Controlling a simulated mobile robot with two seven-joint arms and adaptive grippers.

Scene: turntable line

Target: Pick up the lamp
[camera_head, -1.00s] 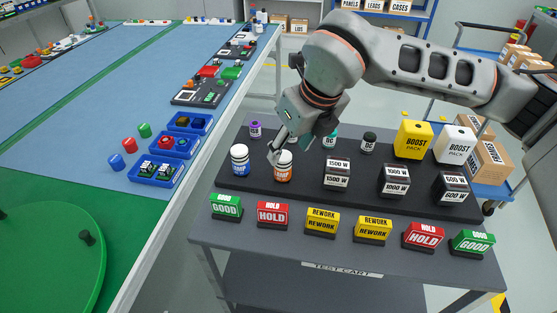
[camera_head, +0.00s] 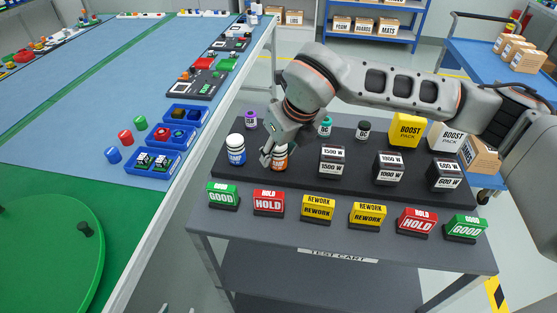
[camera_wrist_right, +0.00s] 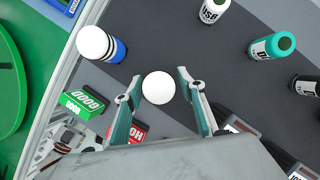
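My left gripper is not in view.
Black wattage boxes (camera_head: 332,160) stand to the right. Small bottles (camera_head: 325,127) and yellow and white boost packs (camera_head: 407,130) stand behind. Red, yellow and green sign blocks (camera_head: 318,208) line the cart's front. The blue line table (camera_head: 90,110) lies left.

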